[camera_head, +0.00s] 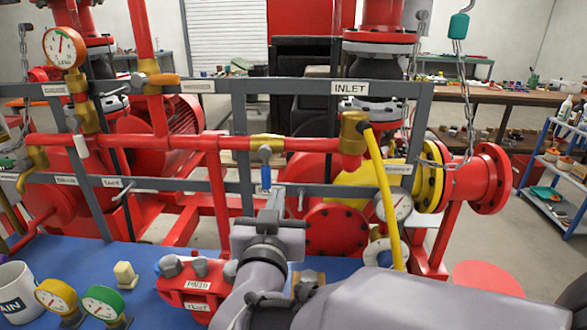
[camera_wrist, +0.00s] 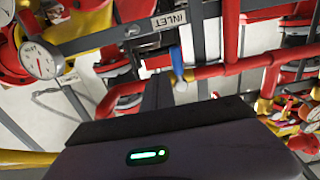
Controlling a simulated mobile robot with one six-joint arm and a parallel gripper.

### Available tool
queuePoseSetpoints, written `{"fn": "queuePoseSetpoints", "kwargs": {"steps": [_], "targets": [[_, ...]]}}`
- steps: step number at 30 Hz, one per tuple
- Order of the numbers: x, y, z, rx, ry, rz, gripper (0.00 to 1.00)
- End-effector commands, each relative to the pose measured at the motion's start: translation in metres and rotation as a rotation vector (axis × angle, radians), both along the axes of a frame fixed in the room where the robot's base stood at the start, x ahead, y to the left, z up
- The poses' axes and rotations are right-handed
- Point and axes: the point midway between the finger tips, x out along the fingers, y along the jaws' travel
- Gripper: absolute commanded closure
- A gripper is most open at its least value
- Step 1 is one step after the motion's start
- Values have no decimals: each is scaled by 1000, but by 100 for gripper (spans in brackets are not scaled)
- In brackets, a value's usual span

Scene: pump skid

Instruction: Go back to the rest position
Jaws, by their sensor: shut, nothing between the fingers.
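My gripper (camera_head: 274,198) is in the middle of the head view, above the blue bench top (camera_head: 145,262) and in front of the grey pipe frame. Its fingers point up and away and are shut with nothing between them. The fingers (camera_wrist: 158,92) also show in the wrist view, dark and together. A small valve with a blue lever (camera_head: 266,176) hangs from the red pipe just beyond the fingertips. The lever shows in the wrist view too (camera_wrist: 178,64), close beside the fingertips. I cannot tell whether they touch.
A yellow hose (camera_head: 384,190) runs down right of my gripper. The grey frame with the INLET label (camera_head: 349,88) stands ahead. Gauges (camera_head: 104,303), a mug (camera_head: 17,290) and a red block (camera_head: 197,284) sit on the bench. Open floor (camera_head: 500,215) lies right.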

Motion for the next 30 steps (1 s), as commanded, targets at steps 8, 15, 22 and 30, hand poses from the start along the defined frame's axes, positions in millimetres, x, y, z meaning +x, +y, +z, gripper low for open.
{"fn": "queuePoseSetpoints", "kwargs": {"steps": [8, 15, 22, 30], "targets": [[-8, 0, 0, 0, 0, -1, 100], [-7, -17, 1, 131, 96, 68, 100], [-89, -75, -35, 378, 568, 214, 100], [-223, -146, -96, 474, 1012, -10, 100]]}}
